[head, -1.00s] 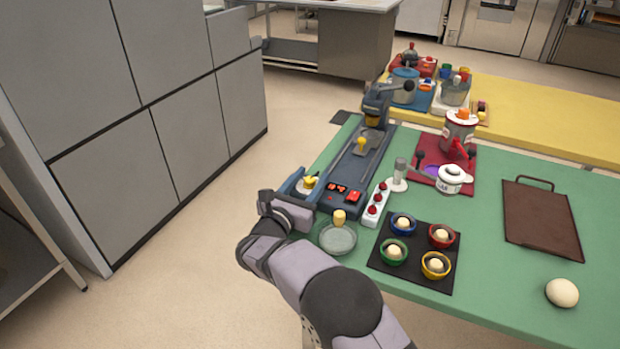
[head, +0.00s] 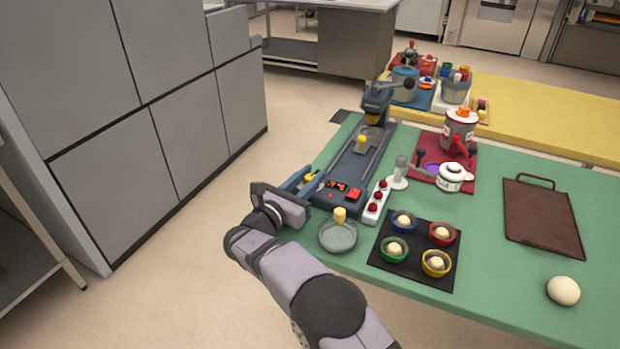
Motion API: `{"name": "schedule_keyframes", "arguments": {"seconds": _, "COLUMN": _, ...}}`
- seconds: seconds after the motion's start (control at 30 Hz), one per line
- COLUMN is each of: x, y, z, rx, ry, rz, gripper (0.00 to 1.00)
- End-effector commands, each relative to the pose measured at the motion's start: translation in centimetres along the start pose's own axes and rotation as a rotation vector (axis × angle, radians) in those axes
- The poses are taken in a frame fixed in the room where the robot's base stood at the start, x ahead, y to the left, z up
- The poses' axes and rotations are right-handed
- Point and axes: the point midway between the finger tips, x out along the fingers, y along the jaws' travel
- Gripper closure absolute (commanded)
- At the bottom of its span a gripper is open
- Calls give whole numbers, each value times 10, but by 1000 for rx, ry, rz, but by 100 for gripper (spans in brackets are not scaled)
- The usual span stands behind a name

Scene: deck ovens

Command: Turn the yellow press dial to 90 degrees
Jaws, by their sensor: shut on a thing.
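The dark blue press (head: 358,165) stands along the left edge of the green table, with a small display and red buttons on its front. The yellow press dial (head: 310,177) is at the press's near left side. Only a small yellow part of it shows, and its pointer angle cannot be read. My gripper (head: 306,181), with blue fingers, comes in from the left and is shut on the dial. The fingers hide most of the dial and its white base.
A white strip with red knobs (head: 375,204), a glass bowl (head: 338,238) with a yellow knob behind it, and a black mat with several coloured cups (head: 413,272) lie near my wrist. A brown tray (head: 540,216) lies right. Open floor is left of the table.

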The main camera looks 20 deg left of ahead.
Motion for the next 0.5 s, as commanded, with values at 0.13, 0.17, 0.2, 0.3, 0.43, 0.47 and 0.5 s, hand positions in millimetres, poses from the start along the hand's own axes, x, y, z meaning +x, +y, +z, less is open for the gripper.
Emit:
{"name": "schedule_keyframes", "arguments": {"seconds": 0.13, "x": 1, "y": 2, "z": 2, "rx": 5, "ry": -7, "rz": -53, "gripper": 97}}
{"name": "schedule_keyframes", "arguments": {"seconds": 0.17, "x": 1, "y": 2, "z": 2, "rx": 6, "ry": -8, "rz": -62, "gripper": 97}}
{"name": "schedule_keyframes", "arguments": {"seconds": 0.2, "x": 1, "y": 2, "z": 2, "rx": 5, "ry": -7, "rz": -77, "gripper": 97}}
{"name": "schedule_keyframes", "arguments": {"seconds": 0.3, "x": 0, "y": 2, "z": 2, "rx": 5, "ry": -6, "rz": -105, "gripper": 97}}
{"name": "schedule_keyframes", "arguments": {"seconds": 0.43, "x": 0, "y": 1, "z": 2, "rx": 3, "ry": -2, "rz": -129, "gripper": 97}}
{"name": "schedule_keyframes", "arguments": {"seconds": 0.47, "x": 0, "y": 1, "z": 3, "rx": 3, "ry": -2, "rz": -132, "gripper": 97}}
{"name": "schedule_keyframes", "arguments": {"seconds": 0.5, "x": 0, "y": 1, "z": 3, "rx": 4, "ry": -1, "rz": -135, "gripper": 97}}
